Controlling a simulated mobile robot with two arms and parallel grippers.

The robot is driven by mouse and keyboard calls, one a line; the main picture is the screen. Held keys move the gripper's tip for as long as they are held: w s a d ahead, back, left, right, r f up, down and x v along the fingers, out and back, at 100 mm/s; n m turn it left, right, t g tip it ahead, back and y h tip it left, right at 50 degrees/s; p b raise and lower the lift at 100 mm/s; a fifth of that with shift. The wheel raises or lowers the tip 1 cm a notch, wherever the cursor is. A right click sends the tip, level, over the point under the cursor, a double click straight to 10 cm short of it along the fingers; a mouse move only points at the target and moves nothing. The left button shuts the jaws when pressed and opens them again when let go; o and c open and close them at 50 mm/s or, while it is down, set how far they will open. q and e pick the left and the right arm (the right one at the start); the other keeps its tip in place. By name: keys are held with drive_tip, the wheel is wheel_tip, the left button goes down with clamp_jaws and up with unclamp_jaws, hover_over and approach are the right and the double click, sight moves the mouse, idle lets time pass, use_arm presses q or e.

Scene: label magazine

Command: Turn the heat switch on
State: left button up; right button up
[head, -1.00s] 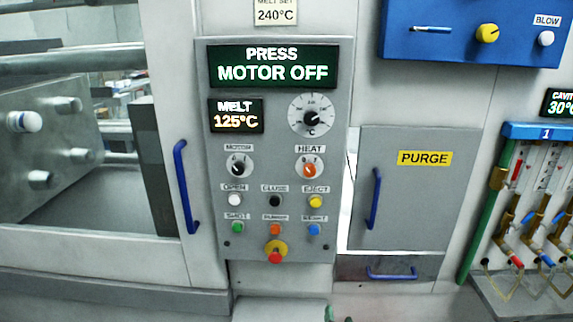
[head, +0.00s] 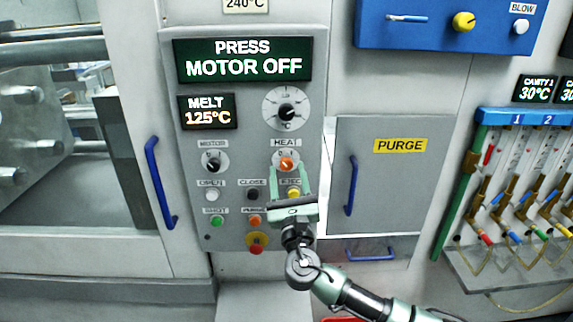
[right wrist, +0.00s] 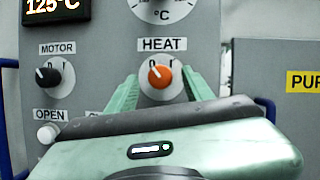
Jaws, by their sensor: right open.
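The heat switch is an orange rotary knob (head: 286,162) under the HEAT label on the grey control panel (head: 240,140). It also shows in the right wrist view (right wrist: 161,72), where its white mark points to the upper left. My right gripper (head: 287,171) is open, in front of the panel. In the right wrist view its green fingers (right wrist: 159,80) stand on either side of the knob, with gaps between. I cannot tell whether the fingertips reach the knob's depth. The gripper body hides some lower buttons. My left gripper is out of view.
The black motor knob (head: 214,161) is left of the heat knob. A temperature dial (head: 286,109) is above. The yellow EJECT button (head: 294,193) and a red emergency button (head: 256,243) are below. A blue door handle (head: 351,186) stands to the right.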

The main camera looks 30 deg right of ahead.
drive_tip(key=shift+w+d+r, duration=0.25)
drive_tip(key=shift+w, duration=0.3)
clamp_jaws()
drive_tip(key=m+h+b, duration=0.1)
drive_tip(key=m+b, duration=0.1)
drive_tip(key=m+g+h+b, duration=0.1)
drive_tip(key=m, duration=0.2)
drive_tip(key=shift+a+f+h+b, duration=0.1)
drive_tip(key=shift+f+h+b, duration=0.1)
drive_tip(key=shift+h+b, duration=0.15)
drive_tip(key=m+g+b, duration=0.1)
drive_tip(key=m, duration=0.1)
drive_tip(key=m+h+b, duration=0.1)
drive_tip(key=m, duration=0.1)
drive_tip(key=shift+w+g+h, duration=0.1)
drive_tip(key=shift+g+h, duration=0.15)
drive_tip(key=shift+g, duration=0.15)
drive_tip(key=m+g+b, duration=0.1)
drive_tip(key=m, duration=0.2)
drive_tip(key=m+g+h+b, duration=0.1)
drive_tip(key=m, duration=0.2)
drive_tip(key=shift+a+r+g+h, duration=0.2)
drive_tip(key=shift+g+h, duration=0.1)
drive_tip(key=shift+g, duration=0.1)
drive_tip(key=shift+r+m+g+b, duration=0.2)
drive_tip(key=shift+m+g+b, duration=0.6)
drive_tip(key=shift+m, duration=1.7)
